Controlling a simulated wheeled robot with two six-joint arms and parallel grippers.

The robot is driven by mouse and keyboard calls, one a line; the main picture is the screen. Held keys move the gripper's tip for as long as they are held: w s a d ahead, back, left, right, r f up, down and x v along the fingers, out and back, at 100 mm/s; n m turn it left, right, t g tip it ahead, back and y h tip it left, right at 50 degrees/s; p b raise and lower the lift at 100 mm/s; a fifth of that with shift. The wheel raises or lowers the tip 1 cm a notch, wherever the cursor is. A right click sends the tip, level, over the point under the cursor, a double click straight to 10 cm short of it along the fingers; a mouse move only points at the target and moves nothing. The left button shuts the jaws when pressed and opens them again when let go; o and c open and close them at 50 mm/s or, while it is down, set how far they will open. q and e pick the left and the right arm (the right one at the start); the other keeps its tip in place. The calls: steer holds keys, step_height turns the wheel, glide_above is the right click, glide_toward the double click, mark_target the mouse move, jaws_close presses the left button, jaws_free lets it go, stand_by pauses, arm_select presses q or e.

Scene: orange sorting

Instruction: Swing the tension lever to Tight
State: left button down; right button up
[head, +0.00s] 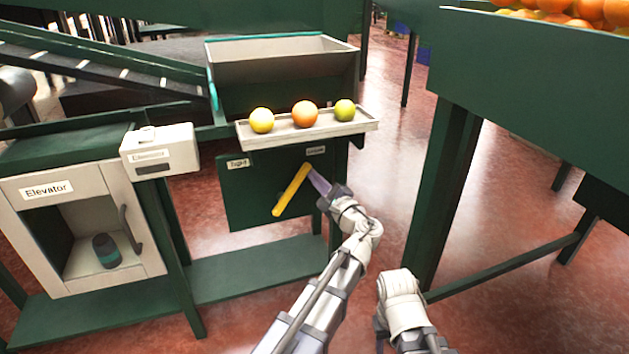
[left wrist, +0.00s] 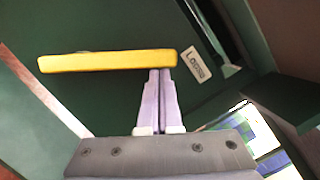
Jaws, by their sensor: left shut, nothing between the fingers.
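The yellow tension lever (head: 291,190) is on a dark green panel (head: 245,195). It slants, with its upper end toward the Loose label (head: 315,151) at the right and its lower end down-left. The Tight label (head: 238,164) is at the panel's upper left. My left gripper (head: 315,177) is shut and empty beside the lever's upper end, on its right side. In the left wrist view, the shut fingertips (left wrist: 160,74) are at the right end of the lever (left wrist: 105,62), close to the Loose label (left wrist: 195,63); I cannot tell whether they touch it. My right gripper is not visible.
A pale tray (head: 365,122) with an orange and two yellow-green fruits juts out above the panel. A small white box (head: 160,150) and the Elevator cabinet (head: 80,285) stand left. A green table leg (head: 440,200) is at right, with open floor between.

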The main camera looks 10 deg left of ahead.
arm_select(q)
steer(key=r+n+p, duration=0.1)
steer(key=s+a+r+n+p, duration=0.1)
steer(key=shift+a+p, duration=0.25)
steer(key=shift+p, duration=0.1)
steer(key=a+n+p, duration=0.1)
steer(key=s+r+n+p, duration=0.1)
steer(key=a+n+g+p, duration=0.1)
steer(key=n, duration=0.1)
steer(key=shift+s+a+r, duration=0.3)
steer(key=shift+s+r, duration=0.05)
steer(key=shift+s, duration=0.05)
steer(key=a+n+p, duration=0.1)
steer(key=s+a+n+h, duration=0.1)
steer(key=s+a+n+g+p, duration=0.1)
steer(key=n, duration=0.1)
steer(key=shift+s+a+r+p, duration=0.2)
steer(key=shift+s+a+p, duration=0.05)
steer(key=shift+a+p, duration=0.05)
steer(key=a+n, duration=0.1)
steer(key=s+a+n+h, duration=0.1)
steer(key=shift+s+a+f+n, duration=0.1)
steer(key=shift+s+f+n, duration=0.1)
steer(key=shift+f+n, duration=0.15)
steer(key=shift+s+a+f, duration=0.15)
steer(key=shift+a+f, duration=0.1)
steer(key=shift+s+a+f, duration=0.15)
steer(key=shift+s+a, duration=0.1)
steer(key=shift+a, duration=0.1)
